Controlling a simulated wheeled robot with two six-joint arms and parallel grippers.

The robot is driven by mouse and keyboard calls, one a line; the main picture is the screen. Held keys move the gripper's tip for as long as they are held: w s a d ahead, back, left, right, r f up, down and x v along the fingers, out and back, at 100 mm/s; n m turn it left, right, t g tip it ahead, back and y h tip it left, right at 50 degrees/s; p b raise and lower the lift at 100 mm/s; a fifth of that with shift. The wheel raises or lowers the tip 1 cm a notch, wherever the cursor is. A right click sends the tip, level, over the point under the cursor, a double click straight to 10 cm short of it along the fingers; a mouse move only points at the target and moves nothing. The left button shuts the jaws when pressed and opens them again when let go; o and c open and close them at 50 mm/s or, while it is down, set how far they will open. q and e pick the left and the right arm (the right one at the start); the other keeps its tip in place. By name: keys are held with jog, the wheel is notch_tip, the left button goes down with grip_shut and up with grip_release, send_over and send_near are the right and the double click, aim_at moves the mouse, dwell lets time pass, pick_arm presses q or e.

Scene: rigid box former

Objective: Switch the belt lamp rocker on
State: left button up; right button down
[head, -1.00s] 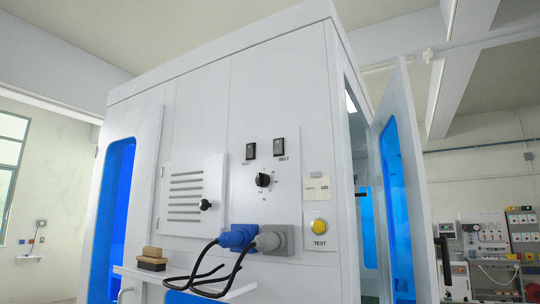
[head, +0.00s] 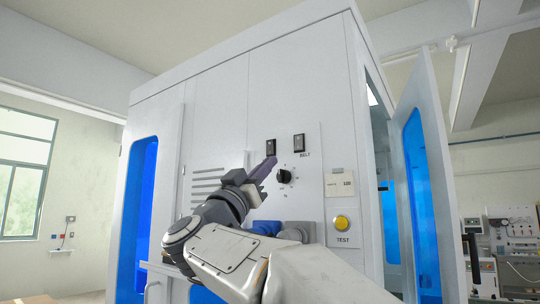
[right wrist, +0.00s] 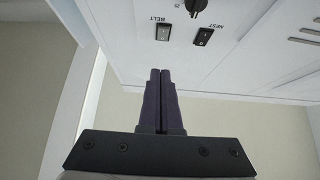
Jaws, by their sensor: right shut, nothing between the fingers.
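In the right wrist view the fingertips (right wrist: 160,72) point towards the panel, apart from the BELT rocker. My left gripper is not in view.
A black rotary knob (head: 286,176) sits just below the rockers. A yellow TEST button (head: 341,222) is at lower right. Blue (head: 266,228) and grey (head: 300,231) plugs stick out below, partly behind my arm. A cabinet door (head: 422,170) stands open at right.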

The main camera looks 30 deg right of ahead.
aim_at(299, 144)
jog(key=p+x, duration=0.2)
jog(key=x, duration=0.2)
jog(key=f+p+x, duration=0.1)
jog(key=p+x, duration=0.2)
jog(key=x, duration=0.1)
jog(key=d+p+x, duration=0.1)
jog(key=p+x, duration=0.1)
jog(key=x, duration=0.2)
jog(key=shift+w+d+f+p, duration=0.15)
jog(key=shift+w+f+p, duration=0.05)
jog(key=shift+w+p, duration=0.2)
jog(key=shift+w+d+f, duration=0.15)
jog(key=shift+d+f, duration=0.05)
jog(key=shift+d, duration=0.25)
